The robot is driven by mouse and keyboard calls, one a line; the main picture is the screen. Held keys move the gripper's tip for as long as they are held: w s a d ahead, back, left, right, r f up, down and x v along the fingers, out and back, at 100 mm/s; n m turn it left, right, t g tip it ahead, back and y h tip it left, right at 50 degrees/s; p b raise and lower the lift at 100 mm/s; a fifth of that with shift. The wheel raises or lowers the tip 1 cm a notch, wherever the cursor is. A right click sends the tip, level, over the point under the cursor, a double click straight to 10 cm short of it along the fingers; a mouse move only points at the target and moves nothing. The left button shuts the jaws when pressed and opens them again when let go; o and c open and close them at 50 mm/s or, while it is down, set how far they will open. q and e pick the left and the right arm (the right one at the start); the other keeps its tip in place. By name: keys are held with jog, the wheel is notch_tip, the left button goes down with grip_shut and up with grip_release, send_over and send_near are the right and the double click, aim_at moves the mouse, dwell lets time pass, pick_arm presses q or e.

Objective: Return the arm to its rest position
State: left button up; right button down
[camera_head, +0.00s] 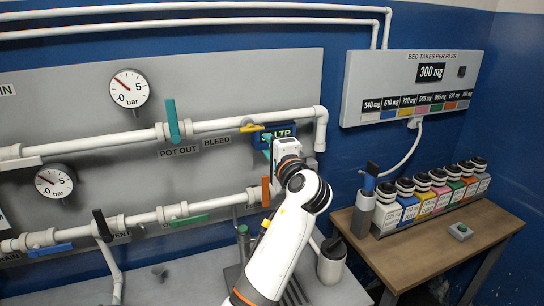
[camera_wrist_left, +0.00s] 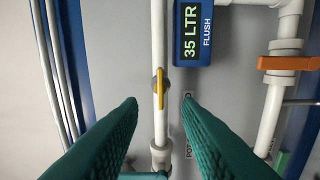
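My left arm (camera_head: 278,248) reaches up from the bottom centre of the head view to the pipe panel. My left gripper (camera_head: 268,152) is in front of the panel, just below the blue display box, mostly hidden by its own wrist. In the left wrist view its two teal fingers (camera_wrist_left: 158,104) are apart with nothing held between them. A small yellow valve handle (camera_wrist_left: 160,88) on a white pipe lies ahead of the gap between the fingertips. It also shows in the head view (camera_head: 251,128), left of the gripper. My right gripper is in neither view.
The flush display (camera_wrist_left: 191,33) reads 35 LTR. An orange valve handle (camera_head: 266,192) is close under my gripper, and a teal one (camera_head: 172,120) is left of it. Several coloured bottles (camera_head: 428,196) stand on a wooden table (camera_head: 430,250) at right.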

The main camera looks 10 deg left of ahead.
pick_arm(q)
jog(key=shift+s+d, duration=0.25)
jog(key=shift+s, duration=0.2)
